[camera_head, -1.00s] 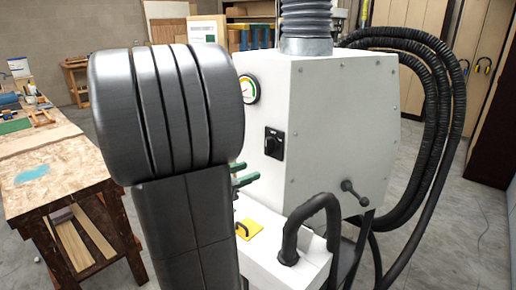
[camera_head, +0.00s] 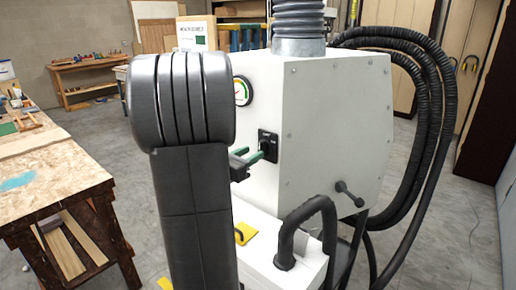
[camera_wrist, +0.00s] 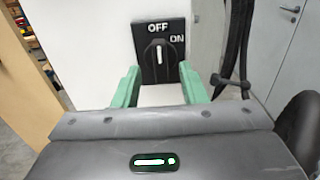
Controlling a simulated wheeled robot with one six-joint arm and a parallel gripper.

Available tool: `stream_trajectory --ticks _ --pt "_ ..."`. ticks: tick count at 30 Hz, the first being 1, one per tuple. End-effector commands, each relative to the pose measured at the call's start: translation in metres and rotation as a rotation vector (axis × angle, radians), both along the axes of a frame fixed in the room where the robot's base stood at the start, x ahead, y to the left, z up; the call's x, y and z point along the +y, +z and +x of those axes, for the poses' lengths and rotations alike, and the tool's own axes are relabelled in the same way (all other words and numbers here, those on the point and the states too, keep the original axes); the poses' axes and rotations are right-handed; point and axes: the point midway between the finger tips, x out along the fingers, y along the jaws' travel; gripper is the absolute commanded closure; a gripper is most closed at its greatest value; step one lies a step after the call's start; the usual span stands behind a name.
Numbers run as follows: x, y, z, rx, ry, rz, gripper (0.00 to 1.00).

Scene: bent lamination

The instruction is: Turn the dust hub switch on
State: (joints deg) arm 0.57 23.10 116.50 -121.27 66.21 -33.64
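The dust hub (camera_head: 335,125) is a white cabinet with a round gauge (camera_head: 242,91) on its front. Its rotary switch (camera_head: 267,146) is a black plate with a black knob. In the wrist view the switch (camera_wrist: 159,52) reads OFF at the top and ON at the upper right, and the knob's white mark points up at OFF. My gripper (camera_wrist: 160,82) has green fingers, open and apart, one on each side below the knob, with nothing between them. In the head view my gripper (camera_head: 250,158) is close to the switch; contact cannot be told.
Black hoses (camera_head: 440,120) loop at the hub's right side. A wooden workbench (camera_head: 50,185) stands at left. Grey floor is clear between bench and hub.

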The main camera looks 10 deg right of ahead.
Motion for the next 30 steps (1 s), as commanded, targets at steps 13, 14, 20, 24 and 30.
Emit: stream_trajectory --ticks 13,14,20,24,30 --pt "-0.033 0.0 0.025 0.001 0.0 0.0 0.62" --pt "-0.033 0.0 0.025 0.001 0.0 0.0 0.62" --pt "-0.033 0.0 0.025 0.001 0.0 0.0 0.62" --pt "-0.033 0.0 0.025 0.001 0.0 -0.001 0.89" --pt "-0.033 0.0 0.025 0.0 0.0 0.0 1.0"
